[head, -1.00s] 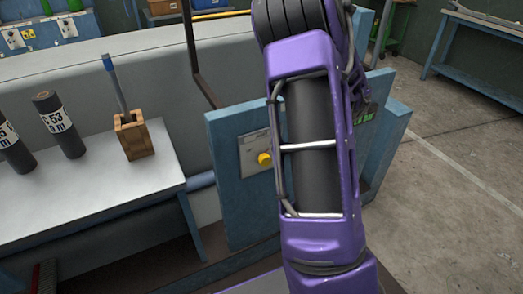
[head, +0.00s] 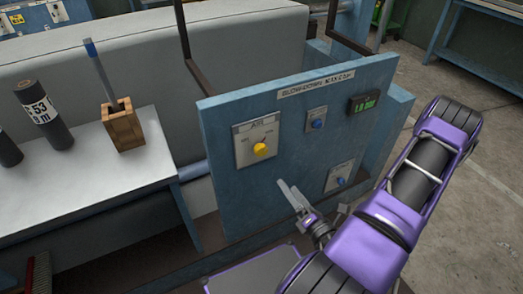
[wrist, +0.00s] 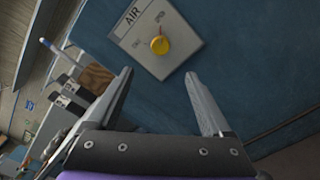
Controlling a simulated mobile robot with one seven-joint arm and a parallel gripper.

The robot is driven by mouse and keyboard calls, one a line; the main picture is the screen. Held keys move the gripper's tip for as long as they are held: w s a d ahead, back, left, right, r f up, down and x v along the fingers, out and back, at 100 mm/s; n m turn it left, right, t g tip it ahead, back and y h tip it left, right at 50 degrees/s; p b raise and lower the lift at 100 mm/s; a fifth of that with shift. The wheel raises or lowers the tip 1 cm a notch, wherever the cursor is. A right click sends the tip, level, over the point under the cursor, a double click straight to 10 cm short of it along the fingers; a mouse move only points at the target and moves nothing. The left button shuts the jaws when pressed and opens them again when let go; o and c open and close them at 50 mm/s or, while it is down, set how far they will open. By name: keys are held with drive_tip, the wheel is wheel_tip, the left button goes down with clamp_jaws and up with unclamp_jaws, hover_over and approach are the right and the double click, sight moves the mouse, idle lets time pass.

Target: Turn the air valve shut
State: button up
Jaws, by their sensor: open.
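The air valve is a yellow knob (head: 261,149) on a pale square plate (head: 257,138) on the blue panel (head: 240,190). In the wrist view the yellow knob (wrist: 160,45) sits on its plate marked AIR (wrist: 150,22), ahead of and between my finger tips. My gripper (head: 290,190) is in front of the panel, below and right of the knob in the head view, apart from it. In the wrist view my gripper (wrist: 160,75) is open and empty, its two fingers spread wide. The knob's exact pointer position is too small to tell.
Two more blue knobs (head: 317,124) (head: 340,181) and a green-lit display (head: 364,104) are on the same panel. A grey bench (head: 90,185) at left holds dark cylinders (head: 44,115) and a wooden block (head: 122,127) with a blue-tipped tool. Floor is open at right.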

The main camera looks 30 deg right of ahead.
sight(263, 152)
drive_tip(key=w, duration=1.7)
drive_tip(key=shift+w+a+b, duration=0.15)
drive_tip(key=shift+a+b, duration=0.1)
drive_tip(key=shift+b, duration=0.05)
clamp_jaws()
